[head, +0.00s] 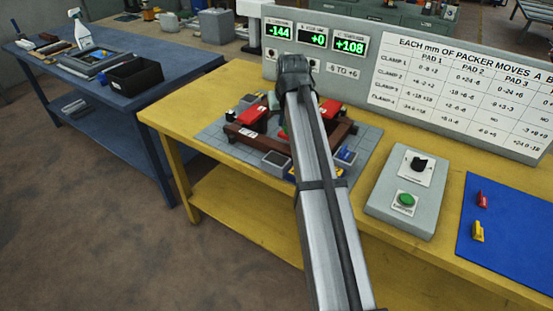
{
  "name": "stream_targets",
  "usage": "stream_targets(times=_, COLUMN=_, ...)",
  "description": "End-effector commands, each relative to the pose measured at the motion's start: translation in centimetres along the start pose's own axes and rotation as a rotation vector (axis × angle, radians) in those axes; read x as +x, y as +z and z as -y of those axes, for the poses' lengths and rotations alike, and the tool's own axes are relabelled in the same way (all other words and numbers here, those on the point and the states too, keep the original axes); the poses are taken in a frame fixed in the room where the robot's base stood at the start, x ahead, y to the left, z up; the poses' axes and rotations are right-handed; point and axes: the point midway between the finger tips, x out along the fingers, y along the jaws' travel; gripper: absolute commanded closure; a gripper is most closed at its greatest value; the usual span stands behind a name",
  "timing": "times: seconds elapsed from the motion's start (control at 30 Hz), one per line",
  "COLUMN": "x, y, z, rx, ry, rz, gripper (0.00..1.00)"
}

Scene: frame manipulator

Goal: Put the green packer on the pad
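My arm (322,200) reaches up through the middle of the head view and bends at a dark joint (295,75). My gripper does not show; it is hidden by the arm. A brown frame fixture (240,137) with red clamps (252,118) sits on a grey gridded plate (212,137), and the arm covers its middle. A dark, light-edged block (277,160) is at its front and a blue piece (346,154) at its right. I cannot make out a green packer for certain, nor which pad is meant.
A grey box with a black knob and green button (407,199) stands right of the fixture. A blue mat (515,235) holds a red piece (482,199) and a yellow piece (477,232). Behind, a panel (450,95) shows -144, +0, +108. A blue bench (180,75) stands left.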

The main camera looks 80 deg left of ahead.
Motion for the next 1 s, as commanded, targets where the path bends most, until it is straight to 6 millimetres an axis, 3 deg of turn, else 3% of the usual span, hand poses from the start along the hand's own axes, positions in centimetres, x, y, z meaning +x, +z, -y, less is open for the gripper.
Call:
stream_targets(times=0.1, x=-0.2, y=-0.2, z=3.1, rx=-0.006, ry=-0.002, rz=0.0, gripper=1.0)
stream_targets(times=0.3, x=-0.7, y=-0.3, z=6.4, rx=0.045, ry=0.02, rz=0.0, gripper=1.0)
stream_targets(times=0.8, x=-1.6, y=0.8, z=3.3, rx=0.507, ry=0.212, rz=-0.001, gripper=1.0)
stream_targets(times=1.0, x=-1.7, y=1.2, z=3.1, rx=0.665, ry=0.277, rz=0.0, gripper=1.0)
